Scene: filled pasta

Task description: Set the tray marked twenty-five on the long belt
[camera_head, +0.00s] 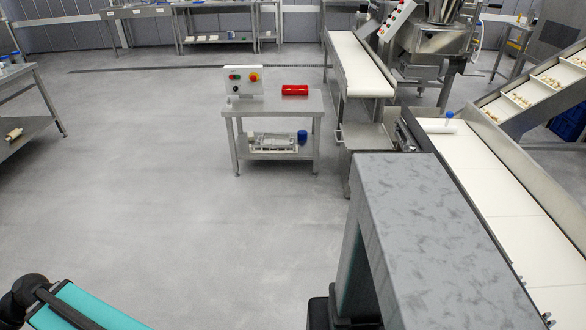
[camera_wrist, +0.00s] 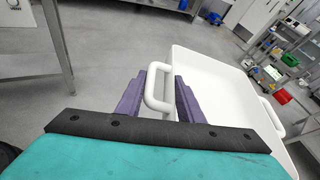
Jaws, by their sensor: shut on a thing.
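My gripper (camera_wrist: 160,88) has its purple fingers shut on the white handle of a white tray (camera_wrist: 215,88), seen in the wrist view. The tray extends to the right of the fingers and looks empty in the part I see; its second handle (camera_wrist: 272,115) is at the far right. No number shows on it. In the head view a long white belt (camera_head: 505,205) runs along the right side, with a white, blue-capped bottle (camera_head: 440,126) lying at its far end. The gripper and tray are not visible in the head view.
A grey mottled housing (camera_head: 425,235) stands beside the long belt. A shorter white belt (camera_head: 360,68) lies behind. An inclined conveyor (camera_head: 535,90) carries pasta at right. A small steel table (camera_head: 275,103) holds a control box (camera_head: 243,82) and a red object (camera_head: 295,90). The floor at left is clear.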

